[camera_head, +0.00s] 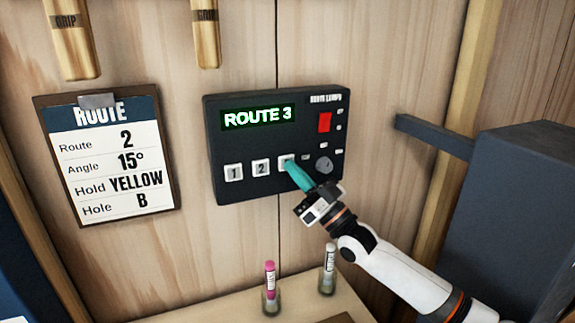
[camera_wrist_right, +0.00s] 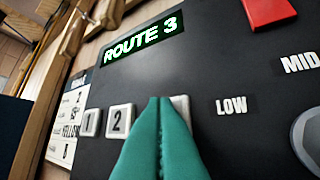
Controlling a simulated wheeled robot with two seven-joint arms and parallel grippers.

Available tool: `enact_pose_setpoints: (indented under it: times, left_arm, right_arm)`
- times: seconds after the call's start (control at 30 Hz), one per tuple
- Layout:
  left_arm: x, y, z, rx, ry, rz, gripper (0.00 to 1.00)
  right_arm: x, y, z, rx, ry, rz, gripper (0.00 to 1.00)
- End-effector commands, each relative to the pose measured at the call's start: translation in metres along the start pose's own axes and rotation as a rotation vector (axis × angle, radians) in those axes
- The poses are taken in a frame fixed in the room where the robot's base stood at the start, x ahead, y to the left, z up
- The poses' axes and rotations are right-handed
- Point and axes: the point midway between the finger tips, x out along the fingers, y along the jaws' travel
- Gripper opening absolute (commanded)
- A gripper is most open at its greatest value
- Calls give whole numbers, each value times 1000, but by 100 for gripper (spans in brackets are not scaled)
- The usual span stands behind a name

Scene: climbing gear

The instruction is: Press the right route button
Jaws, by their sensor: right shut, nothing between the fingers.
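A black control panel (camera_head: 262,183) is fixed to the wooden wall, and its green display (camera_head: 258,117) reads ROUTE 3. White route buttons 1 (camera_head: 233,172) and 2 (camera_head: 261,167) sit in a row with a third button (camera_head: 286,160). My right gripper (camera_head: 291,167) is shut and empty, its teal fingertips at the third button and covering part of it. In the right wrist view the fingertips (camera_wrist_right: 160,102) overlap that button (camera_wrist_right: 181,106); I cannot tell whether they touch it. A clipboard card (camera_head: 107,155) reads Route 2, Angle 15°, Hold YELLOW, Hole B. My left gripper is not in view.
The panel also has a red switch (camera_head: 324,122) and a grey knob (camera_head: 323,164). A pink-topped vial (camera_head: 270,283) and a white-topped vial (camera_head: 329,266) stand on the ledge below. A dark grey box (camera_head: 520,215) is at the right. Wooden grips hang above.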

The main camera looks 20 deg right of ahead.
Motion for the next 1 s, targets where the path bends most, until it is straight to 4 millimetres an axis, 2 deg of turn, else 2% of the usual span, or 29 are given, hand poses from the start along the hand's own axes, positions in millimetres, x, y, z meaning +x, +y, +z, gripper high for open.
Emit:
enact_pose_setpoints:
  times: [0.37, 1.0]
  left_arm:
    - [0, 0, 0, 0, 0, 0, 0]
    - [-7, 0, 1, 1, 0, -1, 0]
  right_arm:
    - [1, 0, 0, 0, 0, 0, 0]
    - [-11, 8, 7, 0, 0, 0, 0]
